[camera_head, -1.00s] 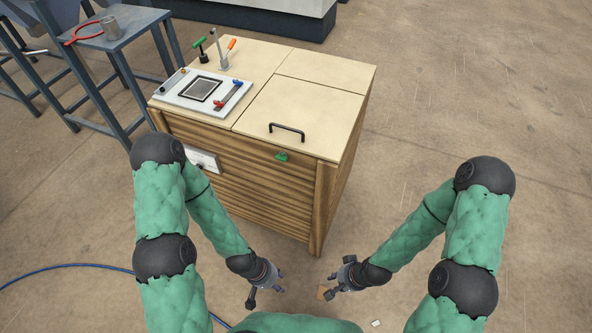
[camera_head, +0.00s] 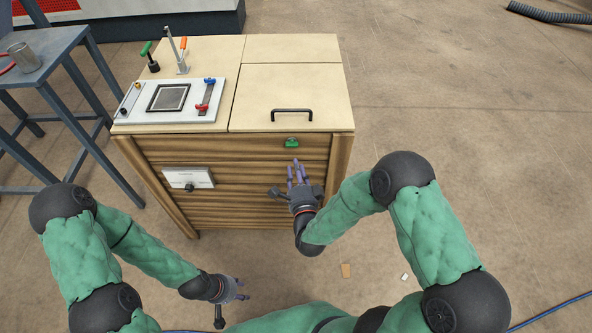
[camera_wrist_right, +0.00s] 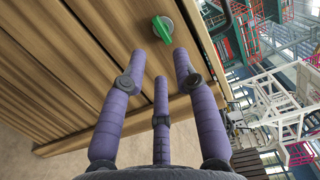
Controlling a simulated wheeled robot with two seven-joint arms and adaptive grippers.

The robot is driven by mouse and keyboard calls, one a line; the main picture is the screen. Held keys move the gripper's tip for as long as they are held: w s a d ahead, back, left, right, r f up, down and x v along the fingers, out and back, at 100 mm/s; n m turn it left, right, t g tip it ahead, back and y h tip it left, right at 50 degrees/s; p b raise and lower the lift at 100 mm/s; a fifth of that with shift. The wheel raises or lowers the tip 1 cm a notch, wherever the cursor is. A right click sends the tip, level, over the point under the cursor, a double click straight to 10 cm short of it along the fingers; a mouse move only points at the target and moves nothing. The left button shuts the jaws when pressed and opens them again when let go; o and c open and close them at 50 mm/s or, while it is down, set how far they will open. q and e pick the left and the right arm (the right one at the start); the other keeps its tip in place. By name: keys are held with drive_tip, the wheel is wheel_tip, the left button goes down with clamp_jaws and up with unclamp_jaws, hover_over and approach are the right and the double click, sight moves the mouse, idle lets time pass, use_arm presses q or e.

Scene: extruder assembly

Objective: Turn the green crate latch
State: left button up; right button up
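The green crate latch (camera_head: 291,142) sits on the upper front of the wooden crate (camera_head: 240,205), below the black lid handle (camera_head: 291,114). In the right wrist view the latch (camera_wrist_right: 163,28) is a green knob on a round grey base, beyond the fingertips. My right gripper (camera_head: 298,172) is just below the latch, fingers pointing up at it. In the right wrist view its purple fingers (camera_wrist_right: 160,75) are spread with nothing between them, apart from the latch. My left gripper (camera_head: 235,290) is low at the front, away from the crate; its finger opening is too small to tell.
The crate top holds a white panel (camera_head: 137,112) with a dark square, plus green- and orange-handled levers (camera_head: 182,58). A white box with a knob (camera_head: 188,178) is on the crate front. A grey-blue table (camera_head: 40,62) stands at left.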

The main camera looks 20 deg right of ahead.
sight(292, 146)
drive_tip(key=w, duration=0.5)
drive_tip(key=w+d+b, duration=0.1)
drive_tip(key=w, duration=0.2)
drive_tip(key=shift+r, duration=0.25)
idle(0.4)
